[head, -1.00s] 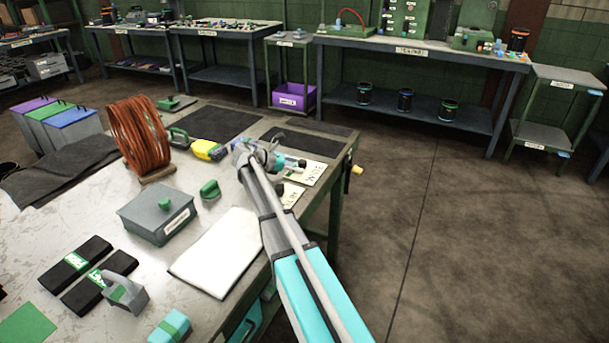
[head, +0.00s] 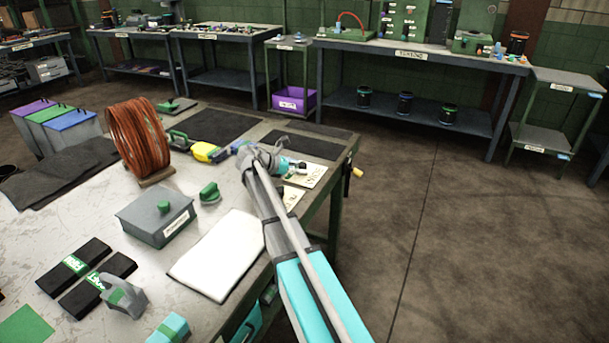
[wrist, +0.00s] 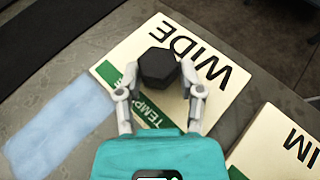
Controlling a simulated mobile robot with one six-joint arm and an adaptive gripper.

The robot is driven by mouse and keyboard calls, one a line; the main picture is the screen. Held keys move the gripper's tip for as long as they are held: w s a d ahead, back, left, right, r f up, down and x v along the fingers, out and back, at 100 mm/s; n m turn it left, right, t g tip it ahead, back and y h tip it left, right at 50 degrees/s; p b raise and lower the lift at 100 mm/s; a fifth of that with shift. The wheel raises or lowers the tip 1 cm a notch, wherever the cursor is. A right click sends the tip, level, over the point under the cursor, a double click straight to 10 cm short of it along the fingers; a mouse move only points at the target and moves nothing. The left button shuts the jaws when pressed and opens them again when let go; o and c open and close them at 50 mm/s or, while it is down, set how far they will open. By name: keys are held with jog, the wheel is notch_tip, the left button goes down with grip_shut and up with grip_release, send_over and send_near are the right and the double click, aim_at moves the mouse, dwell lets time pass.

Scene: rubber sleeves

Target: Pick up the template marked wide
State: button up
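The template marked WIDE (wrist: 215,75) is a cream plate with a green band, lying flat on the workbench. A black hexagonal knob (wrist: 159,68) stands up from it. My gripper (wrist: 159,75) is over the plate, its two fingers on either side of the knob. The fingers are apart and narrow gaps seem to show beside the knob; I cannot tell whether either touches. In the head view the template (head: 312,178) lies near the bench's right edge, partly hidden by my gripper (head: 285,166).
A second cream template (wrist: 275,145), its marking cut off at "IM", lies close beside it. A pale blue cloth-like patch (wrist: 58,122) is at left. The wire coil (head: 138,140), grey box (head: 155,217) and white sheet (head: 218,255) share the bench (head: 225,185).

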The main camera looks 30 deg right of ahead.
grip_shut()
jog(key=shift+r, duration=0.15)
notch_tip(320, 180, up, 3)
jog(key=p, duration=0.3)
jog(key=s+a+r+p, duration=0.2)
jog(key=s+r+p, duration=0.7)
jog(key=s, duration=0.4)
jog(key=shift+s+a+r+p, duration=0.3)
jog(key=shift+s+r+p, duration=0.1)
jog(key=shift+p, duration=0.1)
